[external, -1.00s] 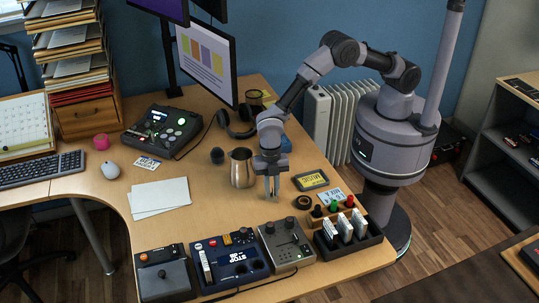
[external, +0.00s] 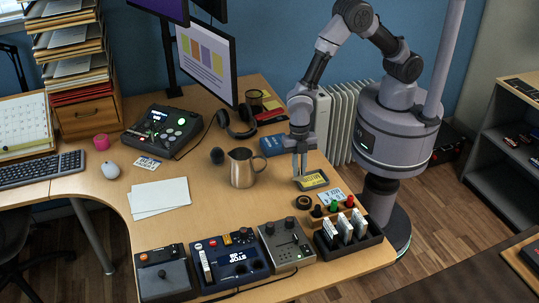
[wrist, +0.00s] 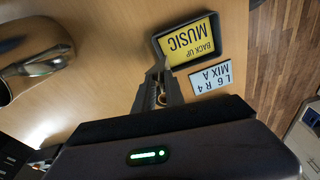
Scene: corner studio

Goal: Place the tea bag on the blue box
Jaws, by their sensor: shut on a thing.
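My gripper (external: 300,172) points down above the desk, just behind the yellow music sign; it also shows in the wrist view (wrist: 161,88). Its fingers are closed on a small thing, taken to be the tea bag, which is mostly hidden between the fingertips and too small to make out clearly. The blue box (external: 270,142) lies flat on the desk, behind and left of my gripper, partly covered by it in the external view. The blue box does not show in the wrist view.
A metal pitcher (external: 241,170) stands left of my gripper. The black-framed yellow music sign (external: 313,180) and a white label (wrist: 211,78) lie close to the fingertips. Headphones (external: 236,124) lie behind. Control boxes (external: 237,262) and a black rack (external: 348,240) line the front.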

